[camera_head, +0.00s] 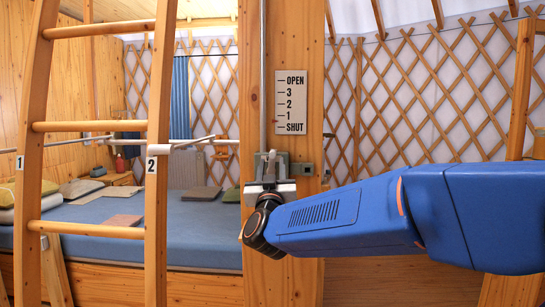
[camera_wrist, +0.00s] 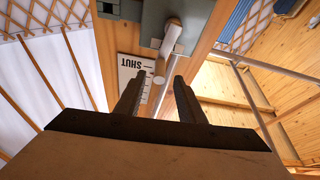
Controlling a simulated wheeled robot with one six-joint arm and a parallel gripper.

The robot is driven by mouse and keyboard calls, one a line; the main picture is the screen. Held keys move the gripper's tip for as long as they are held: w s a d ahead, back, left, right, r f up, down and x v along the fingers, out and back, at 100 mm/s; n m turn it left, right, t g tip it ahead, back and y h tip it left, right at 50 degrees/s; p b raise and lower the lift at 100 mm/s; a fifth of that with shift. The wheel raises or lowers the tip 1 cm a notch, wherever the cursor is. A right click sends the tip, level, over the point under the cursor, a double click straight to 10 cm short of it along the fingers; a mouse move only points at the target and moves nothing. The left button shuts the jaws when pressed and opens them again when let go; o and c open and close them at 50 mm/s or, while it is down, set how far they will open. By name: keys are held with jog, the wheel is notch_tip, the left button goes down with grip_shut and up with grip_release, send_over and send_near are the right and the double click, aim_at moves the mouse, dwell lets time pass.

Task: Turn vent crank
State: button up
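The vent crank's grey-green housing (camera_head: 271,163) is on the wooden post, with a vertical metal rod (camera_head: 263,75) running up from it. In the wrist view the housing (camera_wrist: 152,22) is at the top, and a pale crank arm (camera_wrist: 172,37) leads to a handle (camera_wrist: 160,72). My gripper (camera_wrist: 160,82) has its two dark fingers apart, one on each side of the handle's end, with gaps visible. In the head view my wrist hides most of the gripper and crank.
The post (camera_head: 284,225) stands directly behind the crank. A wooden ladder (camera_head: 88,127) stands left, before a blue bed (camera_head: 190,226). A lattice wall (camera_head: 425,90) is behind on the right.

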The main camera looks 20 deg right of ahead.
aim_at(273, 155)
jog(key=shift+x, duration=3.1)
jog(key=shift+c, duration=0.6)
grip_shut()
